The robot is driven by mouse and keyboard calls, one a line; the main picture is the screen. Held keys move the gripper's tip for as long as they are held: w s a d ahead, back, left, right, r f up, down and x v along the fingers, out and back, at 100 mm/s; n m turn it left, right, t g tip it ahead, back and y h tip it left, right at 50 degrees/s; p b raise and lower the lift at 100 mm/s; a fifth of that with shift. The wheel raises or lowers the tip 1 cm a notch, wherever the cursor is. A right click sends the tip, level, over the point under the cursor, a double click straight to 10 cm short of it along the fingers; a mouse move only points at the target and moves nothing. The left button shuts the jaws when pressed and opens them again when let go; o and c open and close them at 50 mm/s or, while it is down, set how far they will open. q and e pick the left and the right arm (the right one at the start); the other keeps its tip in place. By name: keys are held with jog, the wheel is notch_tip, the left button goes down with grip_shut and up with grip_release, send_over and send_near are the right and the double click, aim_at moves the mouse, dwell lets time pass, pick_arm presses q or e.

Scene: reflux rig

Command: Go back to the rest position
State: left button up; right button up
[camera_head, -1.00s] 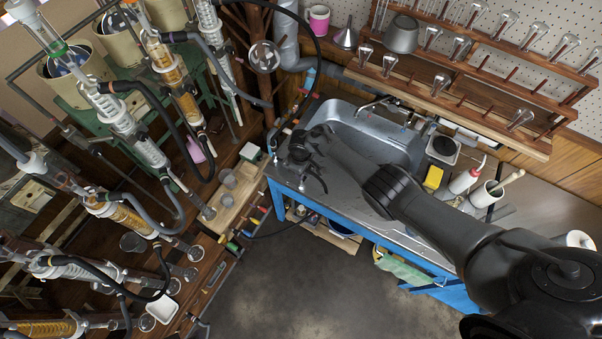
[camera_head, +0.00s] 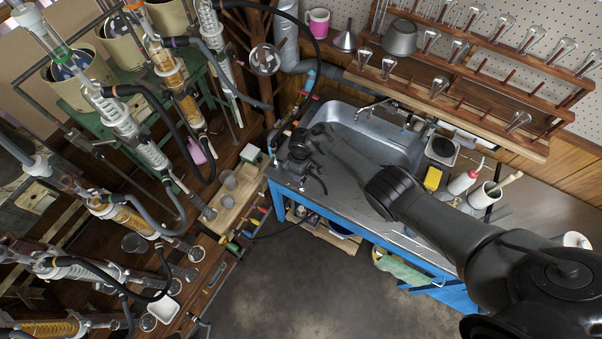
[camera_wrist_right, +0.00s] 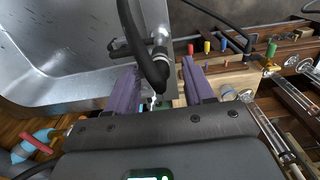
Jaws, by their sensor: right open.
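My right arm (camera_head: 400,195) reaches in from the right across the sink counter. My right gripper (camera_head: 301,182) is above the counter's left end, left of the sink. In the right wrist view, the right gripper (camera_wrist_right: 160,68) has its two purple fingers apart. A black hose (camera_wrist_right: 143,50) and a metal fitting (camera_wrist_right: 160,38) show in the gap between the fingers; I cannot tell how far beyond the fingertips they are. I see nothing held. My left gripper is not in view.
The steel sink (camera_head: 375,138) lies beside the right arm. Glass condensers (camera_head: 125,125) and hoses crowd the left. A wooden rack of flasks (camera_head: 470,75) hangs at the back. A yellow sponge (camera_head: 432,179) and a white bottle (camera_head: 461,183) stand behind the arm. The floor (camera_head: 300,285) is clear.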

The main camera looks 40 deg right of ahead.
notch_tip(320, 180, up, 8)
jog(key=p, duration=0.3)
jog(key=shift+r, duration=0.25)
jog(key=s+a+f+g+p, duration=0.15)
jog(key=s+f, duration=0.35)
jog(key=s, duration=0.8)
jog(key=s+a+f+g+p, duration=0.1)
jog(key=s+a+f+p, duration=0.3)
jog(key=s, duration=0.8)
jog(key=s+a+r+t+p, duration=0.1)
jog(key=s+a+r+p, duration=0.15)
jog(key=s+r, duration=0.35)
notch_tip(320, 180, up, 27)
jog(key=w+m+t, duration=0.3)
jog(key=m+t, duration=0.1)
jog(key=t, duration=0.1)
notch_tip(320, 180, down, 74)
jog(key=n+b, duration=0.1)
jog(key=b, duration=7.1)
jog(key=shift+s+d+r+b, duration=0.15)
jog(key=shift+s+b, duration=0.2)
jog(key=shift+s, duration=0.1)
